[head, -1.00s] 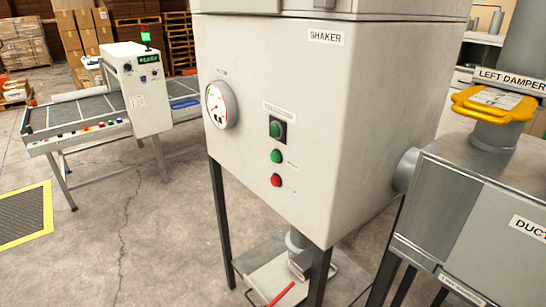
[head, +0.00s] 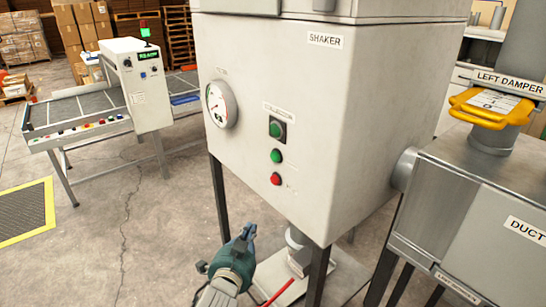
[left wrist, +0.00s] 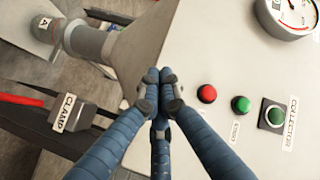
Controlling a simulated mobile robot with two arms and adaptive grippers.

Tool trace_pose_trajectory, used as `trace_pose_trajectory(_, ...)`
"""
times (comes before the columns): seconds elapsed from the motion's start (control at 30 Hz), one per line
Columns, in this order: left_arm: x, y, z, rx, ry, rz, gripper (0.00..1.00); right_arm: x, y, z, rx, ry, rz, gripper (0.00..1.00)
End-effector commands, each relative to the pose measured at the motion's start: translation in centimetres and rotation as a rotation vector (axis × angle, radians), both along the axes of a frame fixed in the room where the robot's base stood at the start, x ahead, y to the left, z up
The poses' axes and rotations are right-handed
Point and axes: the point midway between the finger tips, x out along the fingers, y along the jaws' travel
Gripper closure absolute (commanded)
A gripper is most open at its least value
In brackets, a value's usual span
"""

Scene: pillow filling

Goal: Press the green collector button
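The collector panel is on the front of the grey SHAKER cabinet (head: 310,80). A round green button in a square dark frame (head: 277,129) sits under the COLLECTOR label. Below it are a smaller green button (head: 276,156) and a red button (head: 276,179). In the left wrist view the framed green button (left wrist: 275,115) is at the right, then the smaller green button (left wrist: 241,104) with a START label, then the red button (left wrist: 206,94). My left gripper (head: 246,234) is low, below the cabinet's front; its blue fingers (left wrist: 160,82) are drawn together and empty, apart from the buttons. My right gripper is out of view.
A gauge (head: 221,104) is left of the buttons. Cabinet legs (head: 219,210) and a red-handled CLAMP (left wrist: 72,115) are near my gripper. The duct (head: 470,200) with a yellow-handled damper (head: 490,107) stands at right. The floor at left is open before the conveyor (head: 80,112).

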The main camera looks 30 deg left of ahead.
Motion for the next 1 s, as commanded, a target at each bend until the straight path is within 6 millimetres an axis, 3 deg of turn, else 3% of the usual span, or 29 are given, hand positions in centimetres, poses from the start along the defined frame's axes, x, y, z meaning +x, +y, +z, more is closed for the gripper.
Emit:
trace_pose_trajectory(0.03, 0.5, 0.9, 3.2, 0.056, -0.062, 0.009, 1.0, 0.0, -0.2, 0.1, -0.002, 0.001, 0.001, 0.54)
trace_pose_trajectory(0.13, 0.7, 2.3, 8.8, 0.171, -0.168, 0.024, 1.0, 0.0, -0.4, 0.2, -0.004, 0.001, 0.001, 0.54)
trace_pose_trajectory(0.2, 0.5, 3.0, 11.8, 0.238, -0.222, 0.037, 1.0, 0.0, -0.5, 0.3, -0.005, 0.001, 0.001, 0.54)
trace_pose_trajectory(0.33, 0.1, 3.7, 15.5, 0.326, -0.289, 0.053, 1.0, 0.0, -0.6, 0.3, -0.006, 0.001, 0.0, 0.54)
trace_pose_trajectory(0.5, 0.1, 3.9, 17.0, 0.377, -0.322, 0.057, 1.0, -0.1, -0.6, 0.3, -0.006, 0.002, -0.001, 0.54)
trace_pose_trajectory(0.83, 0.2, 3.8, 17.0, 0.375, -0.322, 0.056, 1.0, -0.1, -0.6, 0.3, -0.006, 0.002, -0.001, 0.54)
trace_pose_trajectory(1.0, 1.3, 3.3, 16.9, 0.374, -0.324, 0.055, 1.0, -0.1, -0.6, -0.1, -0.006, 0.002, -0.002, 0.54)
